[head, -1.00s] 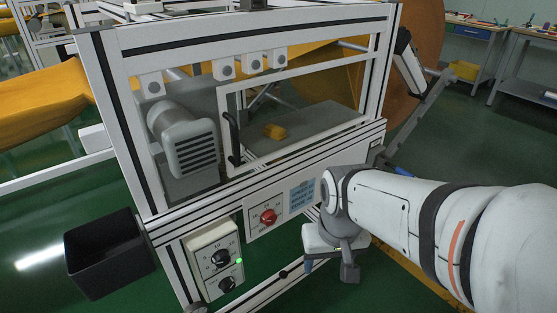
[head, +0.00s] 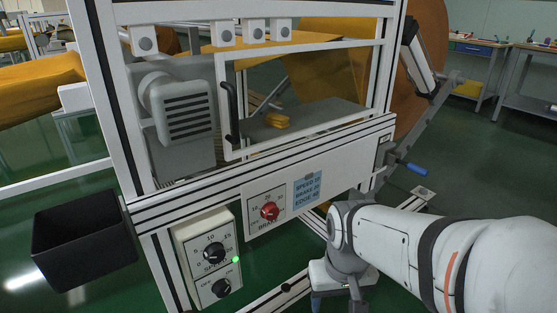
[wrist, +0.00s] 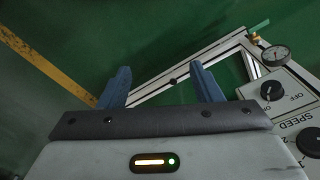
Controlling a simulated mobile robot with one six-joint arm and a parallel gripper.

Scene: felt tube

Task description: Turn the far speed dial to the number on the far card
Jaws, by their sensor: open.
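A white control box (head: 183,239) on the machine's front carries a black speed dial (head: 213,252) with numbers around it. A second black knob (head: 221,287) sits below it. The speed dial (wrist: 311,142) is partly cut off at the right edge of the wrist view, beside the off/on knob (wrist: 271,90). A blue card (head: 307,190) with speed, brake and edge lines hangs on the front panel; its numbers are too small to read surely. I cannot tell whether these are the far ones. My gripper (wrist: 163,82) is open and empty, right of the box and apart from it.
A red brake dial (head: 269,211) sits between the box and the card. A black bin (head: 84,247) hangs at the left. A blue-handled lever (head: 411,168) sticks out at the right. Green floor is free at right.

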